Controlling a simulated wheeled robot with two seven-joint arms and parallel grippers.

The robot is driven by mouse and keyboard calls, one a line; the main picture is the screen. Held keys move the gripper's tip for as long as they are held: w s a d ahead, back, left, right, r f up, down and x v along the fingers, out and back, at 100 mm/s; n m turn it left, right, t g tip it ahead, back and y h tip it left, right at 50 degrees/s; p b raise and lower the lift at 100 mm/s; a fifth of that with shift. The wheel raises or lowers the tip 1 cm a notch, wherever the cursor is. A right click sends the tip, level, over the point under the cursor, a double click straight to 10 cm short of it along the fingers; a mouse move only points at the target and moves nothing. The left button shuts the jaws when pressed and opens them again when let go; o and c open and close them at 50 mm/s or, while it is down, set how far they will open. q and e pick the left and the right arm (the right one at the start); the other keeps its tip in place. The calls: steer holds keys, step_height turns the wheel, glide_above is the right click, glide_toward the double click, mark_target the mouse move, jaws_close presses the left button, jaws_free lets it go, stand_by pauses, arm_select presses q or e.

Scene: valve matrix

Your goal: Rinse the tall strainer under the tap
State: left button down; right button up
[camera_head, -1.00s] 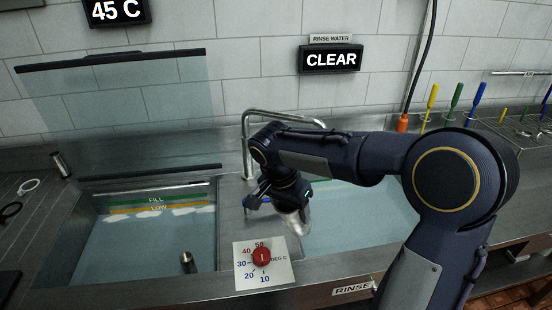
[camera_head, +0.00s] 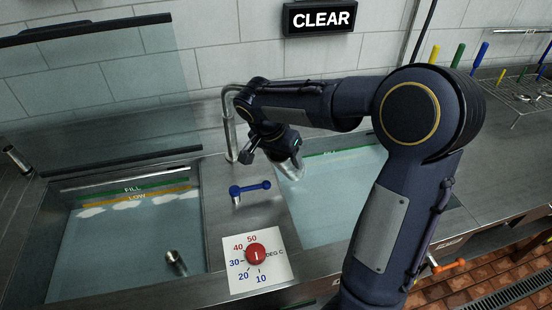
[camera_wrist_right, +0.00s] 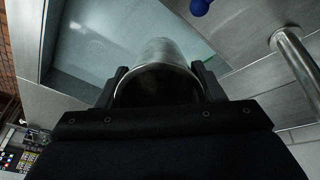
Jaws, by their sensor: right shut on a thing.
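My right gripper (camera_head: 287,155) is shut on the tall strainer (camera_head: 293,168), a pale metal cylinder that hangs over the left part of the right basin (camera_head: 335,210). In the right wrist view the strainer (camera_wrist_right: 160,58) sits between the two fingers (camera_wrist_right: 160,85), its dark open end toward the camera. The tap (camera_head: 230,125) is a steel pipe behind my gripper; my arm hides its spout. A steel post, likely the tap, shows in the right wrist view (camera_wrist_right: 297,58). The blue lever (camera_head: 250,188) stands left of the gripper, apart from it. My left gripper is out of view.
A left basin (camera_head: 125,245) has FILL and LOW bands and a raised clear lid (camera_head: 90,90). A red temperature dial (camera_head: 256,254) sits on the front ledge. A wall sign (camera_head: 320,18) reads CLEAR. Colored-handled tools (camera_head: 457,58) stand at right.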

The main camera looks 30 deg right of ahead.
steer(key=d, duration=0.2)
steer(key=w+d, duration=0.1)
steer(key=d, duration=0.1)
steer(key=d+f, duration=0.1)
steer(key=shift+w+d+p, duration=0.2)
steer(key=shift+d+p, duration=0.15)
steer(key=shift+d, duration=0.05)
steer(key=shift+w+d+f, duration=0.15)
steer(key=shift+d, duration=0.5)
steer(key=shift+w+d+f, duration=0.15)
steer(key=shift+w+d, duration=0.05)
steer(key=shift+d, duration=0.4)
steer(key=shift+w+d+f, duration=0.15)
steer(key=shift+d, duration=0.5)
